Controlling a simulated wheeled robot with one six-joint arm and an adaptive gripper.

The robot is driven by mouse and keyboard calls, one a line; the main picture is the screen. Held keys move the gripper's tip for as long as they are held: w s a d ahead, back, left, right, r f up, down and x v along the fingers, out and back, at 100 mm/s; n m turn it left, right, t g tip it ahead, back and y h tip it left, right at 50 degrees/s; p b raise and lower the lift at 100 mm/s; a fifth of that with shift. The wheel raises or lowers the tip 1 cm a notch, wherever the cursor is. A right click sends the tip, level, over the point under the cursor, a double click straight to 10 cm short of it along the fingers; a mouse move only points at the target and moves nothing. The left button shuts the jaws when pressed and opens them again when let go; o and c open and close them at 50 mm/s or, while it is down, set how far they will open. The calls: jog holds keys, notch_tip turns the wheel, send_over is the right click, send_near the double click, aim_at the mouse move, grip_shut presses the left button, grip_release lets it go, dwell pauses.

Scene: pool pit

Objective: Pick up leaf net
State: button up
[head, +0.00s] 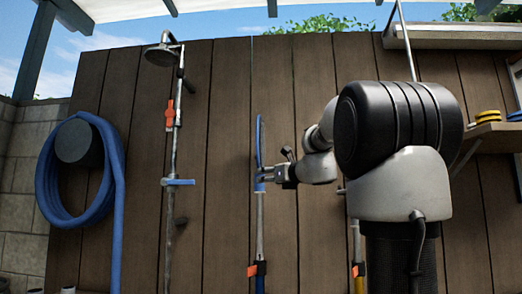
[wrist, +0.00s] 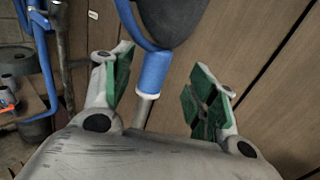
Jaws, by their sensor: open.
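The leaf net (head: 260,225) hangs upright against the wooden wall, with a blue-rimmed head on top of a grey pole. In the wrist view its blue collar (wrist: 154,72) and part of the dark mesh show. My gripper (head: 266,175) is at the collar just below the net head. In the wrist view my gripper (wrist: 160,78) is open, with one green-padded finger on each side of the collar. I cannot tell whether either pad touches it. The lower pole is hidden by my gripper's body in the wrist view.
A shower pipe (head: 172,140) stands left of the net, and a coiled blue hose (head: 48,180) hangs further left. Another pole (head: 357,245) with an orange clip is to the right, partly behind my arm. A shelf (head: 497,130) with yellow and blue items is far right.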

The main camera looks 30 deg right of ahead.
aim_at(261, 153)
jog(key=w, duration=0.4)
jog(key=w+f, duration=0.1)
jog(key=w, duration=0.1)
jog(key=shift+w+a, duration=0.3)
jog(key=shift+w, duration=0.05)
jog(key=shift+c, duration=0.5)
jog(key=c, duration=1.1)
jog(key=shift+c, duration=0.2)
jog(key=shift+r, duration=0.15)
notch_tip(261, 153, up, 10)
jog(key=shift+f, duration=0.1)
